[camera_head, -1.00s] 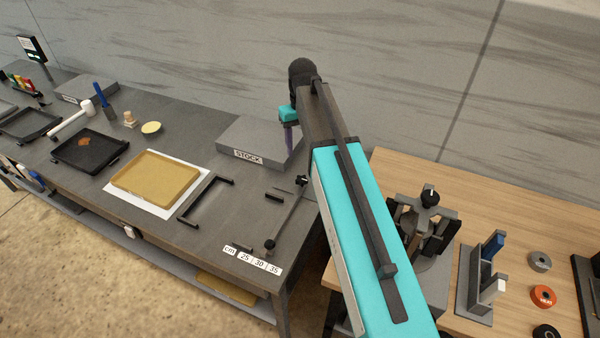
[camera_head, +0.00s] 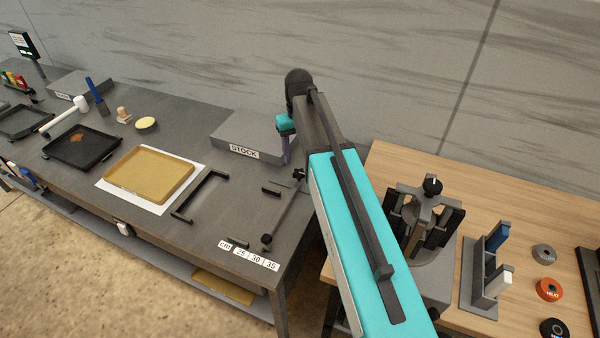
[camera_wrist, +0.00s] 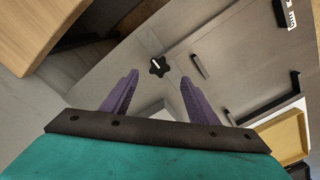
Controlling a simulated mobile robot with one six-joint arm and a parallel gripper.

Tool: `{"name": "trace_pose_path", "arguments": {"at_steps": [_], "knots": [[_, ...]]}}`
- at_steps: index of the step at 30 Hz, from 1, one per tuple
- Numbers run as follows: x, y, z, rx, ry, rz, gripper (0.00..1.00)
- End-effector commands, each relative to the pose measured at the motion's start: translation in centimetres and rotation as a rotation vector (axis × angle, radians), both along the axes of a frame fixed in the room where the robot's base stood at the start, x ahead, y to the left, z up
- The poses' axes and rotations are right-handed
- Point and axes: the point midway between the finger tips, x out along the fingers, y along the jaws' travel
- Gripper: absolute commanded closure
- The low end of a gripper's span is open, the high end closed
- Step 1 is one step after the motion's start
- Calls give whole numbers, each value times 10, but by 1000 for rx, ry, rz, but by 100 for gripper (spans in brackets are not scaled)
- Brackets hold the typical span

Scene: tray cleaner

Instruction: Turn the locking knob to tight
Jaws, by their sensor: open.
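The locking knob (camera_wrist: 159,66) is a black star-shaped knob with a white pointer mark, seen from above in the wrist view. In the head view the knob (camera_head: 300,175) sits at the far end of a dark rod on the grey table, beside my arm. My gripper (camera_wrist: 159,77) has two purple fingers, open and empty. In the wrist view the knob appears between the fingertips, slightly beyond them, with no visible contact. In the head view a purple finger (camera_head: 287,150) hangs by the STOCK block; the other finger is hidden.
The grey STOCK block (camera_head: 240,138) stands close to my gripper. A small black bar (camera_head: 271,191), a dark frame (camera_head: 184,218) and a tan tray (camera_head: 148,190) lie left of the knob. A wooden table (camera_head: 390,165) with a clamp-like device (camera_head: 432,190) is at the right.

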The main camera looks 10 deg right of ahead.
Motion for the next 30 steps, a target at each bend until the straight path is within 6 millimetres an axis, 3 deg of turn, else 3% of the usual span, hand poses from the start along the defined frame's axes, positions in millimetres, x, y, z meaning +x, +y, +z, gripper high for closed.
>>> {"name": "trace_pose_path", "arguments": {"at_steps": [15,21,30], "knots": [[0,1,-59,0,0,1,46],[0,1,-71,0,0,1,46],[0,1,-74,0,-1,2,46]]}}
